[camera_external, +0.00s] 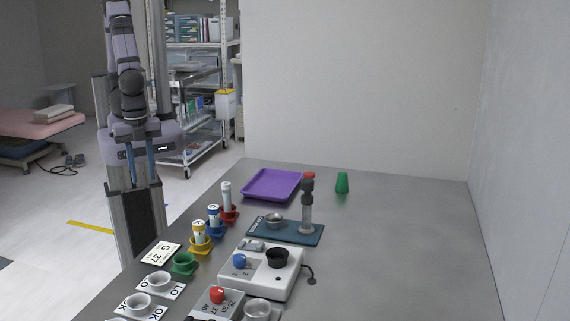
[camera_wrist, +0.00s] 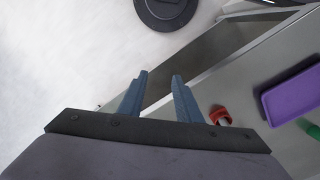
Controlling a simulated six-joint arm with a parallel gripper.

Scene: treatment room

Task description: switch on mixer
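A white box-shaped device (camera_external: 262,284), which looks like the mixer, stands on the grey table in the external view. It carries a blue knob (camera_external: 239,261), a black round cup (camera_external: 277,257) and a small grey part at its back. A cable with a dark end comes out on its right. My gripper (camera_external: 143,178) hangs beyond the table's left edge, well away from the device. In the wrist view its two blue fingers (camera_wrist: 160,82) are apart with nothing between them. The device is not in the wrist view.
A second device with a red knob (camera_external: 217,295) stands nearer the camera. A purple tray (camera_external: 272,184), a dark stand (camera_external: 307,208) and a green cup (camera_external: 342,182) are farther back. The table's right side is clear.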

